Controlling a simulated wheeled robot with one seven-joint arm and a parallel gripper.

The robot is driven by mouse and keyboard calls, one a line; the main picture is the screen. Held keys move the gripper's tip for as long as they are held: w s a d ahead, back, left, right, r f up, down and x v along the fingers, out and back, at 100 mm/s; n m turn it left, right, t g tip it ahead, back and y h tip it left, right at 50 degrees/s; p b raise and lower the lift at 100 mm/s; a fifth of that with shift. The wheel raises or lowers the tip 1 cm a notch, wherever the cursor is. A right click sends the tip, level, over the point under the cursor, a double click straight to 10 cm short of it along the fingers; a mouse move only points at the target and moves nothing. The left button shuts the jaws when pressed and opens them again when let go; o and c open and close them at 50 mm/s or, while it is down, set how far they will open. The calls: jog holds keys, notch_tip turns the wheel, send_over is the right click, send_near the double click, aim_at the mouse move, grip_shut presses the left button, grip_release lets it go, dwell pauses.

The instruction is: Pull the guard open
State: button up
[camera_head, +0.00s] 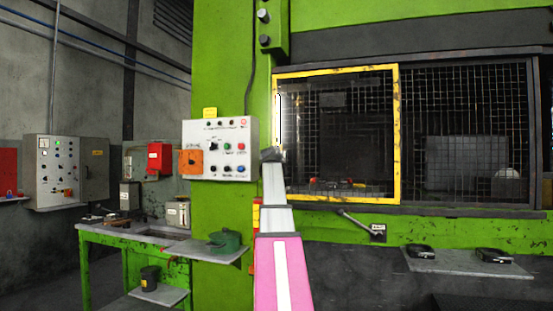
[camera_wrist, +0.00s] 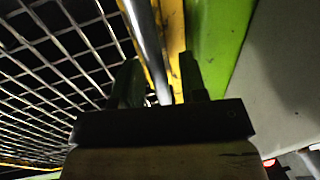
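The guard is a mesh panel in a yellow frame (camera_head: 397,130), on the left half of the press opening. A pale upright bar, the handle (camera_head: 281,118), shows near its left edge. My gripper (camera_head: 274,154) is at the lower end of this bar. In the wrist view the gripper (camera_wrist: 162,85) has its two dark fingers apart. The metal handle (camera_wrist: 147,45) runs between them, with visible gaps on both sides. The yellow frame (camera_wrist: 174,40) and the mesh (camera_wrist: 60,60) lie behind. Contact with the handle cannot be made out.
A control panel (camera_head: 220,148) with buttons is on the green press column (camera_head: 212,225), left of my gripper. A green bench (camera_head: 150,238) stands at left. A fixed dark mesh (camera_head: 465,130) is right of the guard. A lever (camera_head: 357,223) and a shelf (camera_head: 467,262) are below.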

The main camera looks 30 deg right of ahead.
jog(key=shift+c, duration=0.3)
grip_shut()
send_near(393, 157)
jog(key=x, duration=0.5)
jog(key=shift+w+d+r, duration=0.1)
jog(key=shift+w+d, duration=0.05)
jog(key=shift+d, duration=0.1)
jog(key=shift+o, duration=0.3)
grip_release()
jog(key=v, duration=1)
jog(key=shift+s+a, duration=0.25)
jog(key=shift+a, duration=0.05)
